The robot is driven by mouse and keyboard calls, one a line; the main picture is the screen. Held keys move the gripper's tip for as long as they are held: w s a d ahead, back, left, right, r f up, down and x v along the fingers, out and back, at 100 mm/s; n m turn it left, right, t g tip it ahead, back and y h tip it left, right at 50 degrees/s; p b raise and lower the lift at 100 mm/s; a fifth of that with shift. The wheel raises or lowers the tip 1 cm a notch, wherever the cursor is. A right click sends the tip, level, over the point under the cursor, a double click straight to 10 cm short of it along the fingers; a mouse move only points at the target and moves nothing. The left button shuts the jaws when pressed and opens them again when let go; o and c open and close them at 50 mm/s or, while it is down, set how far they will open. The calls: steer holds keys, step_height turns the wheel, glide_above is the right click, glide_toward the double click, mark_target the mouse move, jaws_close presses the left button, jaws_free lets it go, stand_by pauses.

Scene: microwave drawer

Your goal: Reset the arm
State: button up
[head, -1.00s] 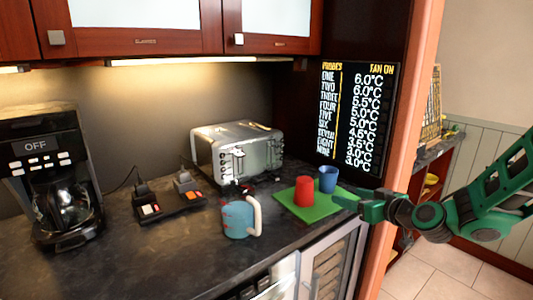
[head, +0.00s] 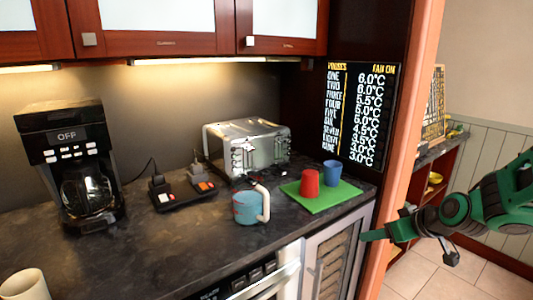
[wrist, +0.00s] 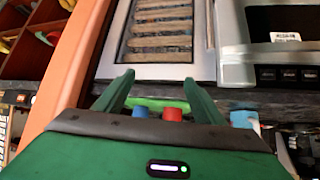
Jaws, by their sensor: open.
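My green gripper (head: 378,234) is open and empty, off the counter's front right corner, in front of the glass-fronted cooler door. In the wrist view its two fingers (wrist: 158,78) stand apart with nothing held between them. A red cup (head: 309,183) and a blue cup (head: 332,173) stand upright on a green mat (head: 320,203) on the counter. In the wrist view the mat and cups show partly behind the fingers. My gripper is apart from them.
A teal mug (head: 247,208) with a pale handle stands left of the mat, before a toaster (head: 246,149). A coffee maker (head: 70,165) stands at the left. An orange-brown post (head: 405,140) rises beside my arm. Tiled floor is clear at the right.

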steer(key=s+d+m+g+h, duration=0.1)
steer(key=s+d+m+g, duration=0.2)
steer(key=s, duration=0.7)
steer(key=s+d+r+m+g+h, duration=0.1)
steer(key=s+d+m+g, duration=0.2)
steer(key=s, duration=0.7)
steer(key=s+d+r+m+g, duration=0.1)
steer(key=s+d+m+g, duration=0.1)
steer(key=s, duration=0.9)
steer(key=shift+d+r+m+g+h, duration=0.25)
steer(key=shift+d+m+g+h, duration=0.15)
steer(key=shift+d+m, duration=0.5)
